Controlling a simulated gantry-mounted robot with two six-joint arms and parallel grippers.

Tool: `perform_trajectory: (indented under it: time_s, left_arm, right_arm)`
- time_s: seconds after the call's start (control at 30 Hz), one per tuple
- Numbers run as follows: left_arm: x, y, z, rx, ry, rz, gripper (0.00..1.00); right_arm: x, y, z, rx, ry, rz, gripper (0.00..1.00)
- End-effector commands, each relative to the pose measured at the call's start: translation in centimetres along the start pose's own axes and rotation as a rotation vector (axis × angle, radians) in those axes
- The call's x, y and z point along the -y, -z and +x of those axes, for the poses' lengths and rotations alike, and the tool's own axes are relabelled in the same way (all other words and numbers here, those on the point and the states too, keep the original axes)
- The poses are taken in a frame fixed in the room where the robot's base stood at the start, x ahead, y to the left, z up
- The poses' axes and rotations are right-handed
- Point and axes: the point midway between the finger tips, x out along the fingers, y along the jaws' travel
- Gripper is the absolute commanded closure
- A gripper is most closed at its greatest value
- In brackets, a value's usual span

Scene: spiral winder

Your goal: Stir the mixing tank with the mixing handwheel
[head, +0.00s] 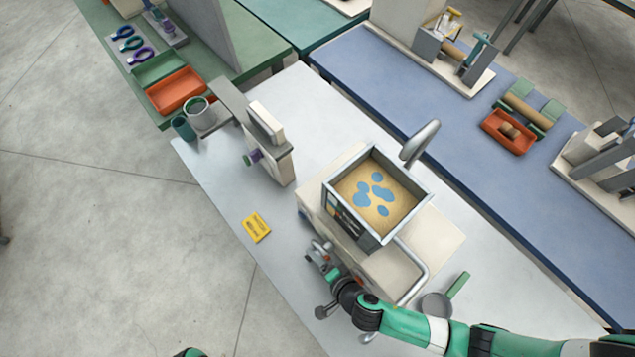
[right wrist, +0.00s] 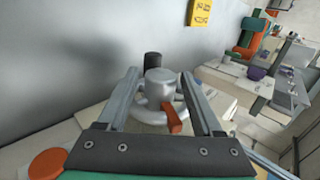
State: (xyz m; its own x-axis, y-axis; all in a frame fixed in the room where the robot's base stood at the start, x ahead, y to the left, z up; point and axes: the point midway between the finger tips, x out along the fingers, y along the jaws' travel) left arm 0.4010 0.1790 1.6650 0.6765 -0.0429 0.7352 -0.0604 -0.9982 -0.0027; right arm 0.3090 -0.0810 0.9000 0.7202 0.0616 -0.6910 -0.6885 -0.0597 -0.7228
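The mixing tank (head: 336,213) is a square grey open-top box on a cream machine body, holding a tan mix with several blue patches. My right gripper (head: 319,251) is at the front left side of that machine, below the tank. In the right wrist view, its fingers (right wrist: 160,76) are apart. Between them is a light grey handwheel (right wrist: 158,88) with a round hub, a dark knob (right wrist: 153,65) behind it and an orange-red lever (right wrist: 171,118) in front. Whether the fingers touch the wheel is unclear. My left gripper is out of view.
A yellow label (head: 256,228) lies on the light table (head: 215,180), left of the machine. A small grey pan (head: 434,305) with a green handle is at the right, close to my right arm. The table's left part is mostly clear.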

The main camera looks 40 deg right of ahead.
Motion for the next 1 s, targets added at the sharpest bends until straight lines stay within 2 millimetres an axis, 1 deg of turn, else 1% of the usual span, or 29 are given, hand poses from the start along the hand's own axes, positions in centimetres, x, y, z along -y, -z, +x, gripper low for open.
perform_trajectory:
  time_s: [0.5,0.63,0.77,0.87,0.9,1.0]
  left_arm:
    - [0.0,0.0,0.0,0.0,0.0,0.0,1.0]
    - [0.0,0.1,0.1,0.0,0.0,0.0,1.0]
    - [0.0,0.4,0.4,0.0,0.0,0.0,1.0]
    - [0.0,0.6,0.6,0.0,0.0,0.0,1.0]
    - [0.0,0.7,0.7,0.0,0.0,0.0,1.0]
    - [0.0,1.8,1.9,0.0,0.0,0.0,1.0]
  right_arm:
    - [0.1,-0.1,0.0,0.001,0.002,0.0,0.22]
    - [0.1,-0.1,-0.5,0.002,0.001,-0.001,0.22]
    - [0.1,-0.1,-2.5,0.004,0.002,-0.005,0.22]
    - [0.1,-0.2,-5.0,0.007,0.001,-0.006,0.22]
    - [0.1,-0.1,-6.1,0.007,0.002,-0.006,0.22]
    - [0.4,-0.1,-9.2,0.006,0.0,-0.009,0.22]
